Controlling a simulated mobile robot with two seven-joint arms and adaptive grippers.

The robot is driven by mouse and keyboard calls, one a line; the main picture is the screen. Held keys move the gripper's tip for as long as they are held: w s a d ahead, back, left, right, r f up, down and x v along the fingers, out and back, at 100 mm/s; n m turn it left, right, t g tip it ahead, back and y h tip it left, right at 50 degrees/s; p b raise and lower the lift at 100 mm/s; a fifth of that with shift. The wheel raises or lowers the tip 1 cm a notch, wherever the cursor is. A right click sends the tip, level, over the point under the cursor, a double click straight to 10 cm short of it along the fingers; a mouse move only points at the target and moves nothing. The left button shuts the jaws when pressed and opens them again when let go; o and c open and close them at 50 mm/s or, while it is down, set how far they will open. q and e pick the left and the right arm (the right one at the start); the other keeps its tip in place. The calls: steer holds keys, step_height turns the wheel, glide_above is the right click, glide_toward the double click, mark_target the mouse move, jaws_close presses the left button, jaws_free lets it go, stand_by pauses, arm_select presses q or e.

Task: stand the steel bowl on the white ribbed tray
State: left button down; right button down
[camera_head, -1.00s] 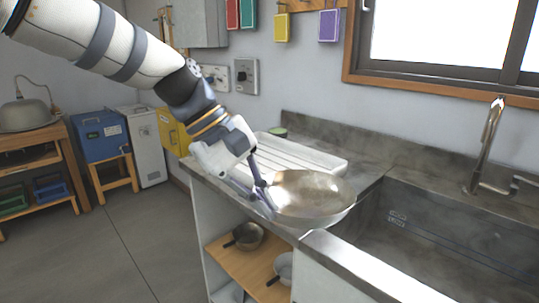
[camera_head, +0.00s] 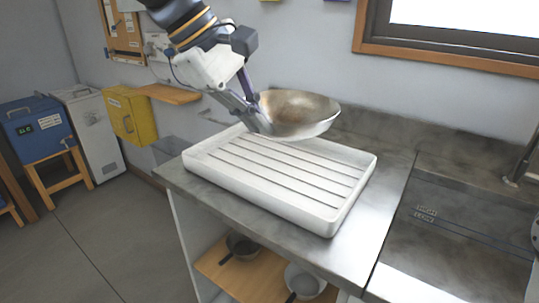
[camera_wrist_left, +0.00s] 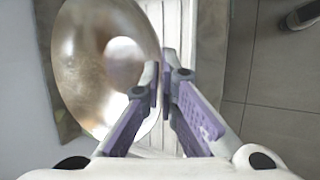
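The steel bowl (camera_head: 301,116) is in the air above the back part of the white ribbed tray (camera_head: 334,218), slightly tilted in the head view. My left gripper (camera_head: 259,118) is shut on the bowl's left rim. In the left wrist view the purple-padded fingers of the gripper (camera_wrist_left: 161,82) pinch the rim of the bowl (camera_wrist_left: 82,62), with part of the ribbed tray (camera_wrist_left: 167,20) below. The tray lies flat on the counter and its ribs are bare. My right gripper is not in view.
The steel counter (camera_head: 365,232) has bare room to the right of the tray, before the sink (camera_head: 450,245). The wall and window stand behind. Pans (camera_head: 303,281) sit on the wooden shelf (camera_head: 243,281) below. A yellow box (camera_head: 131,117) is at left.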

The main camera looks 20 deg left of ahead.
arm_select(q)
steer(key=shift+w+a+r, duration=0.2)
steer(key=shift+w, duration=0.05)
steer(key=shift+w+a+f, duration=0.1)
steer(key=shift+a, duration=0.05)
steer(key=w+a+f, duration=0.8)
steer(key=w+f, duration=0.1)
steer(key=shift+w+a+f, duration=0.1)
steer(key=shift+w+a, duration=0.1)
steer(key=shift+a, duration=0.2)
steer(key=f, duration=0.3)
steer(key=shift+w+a+f+b, duration=0.2)
steer(key=shift+a+f+b, duration=0.05)
steer(key=shift+f+b, duration=0.15)
steer(key=shift+r, duration=0.15)
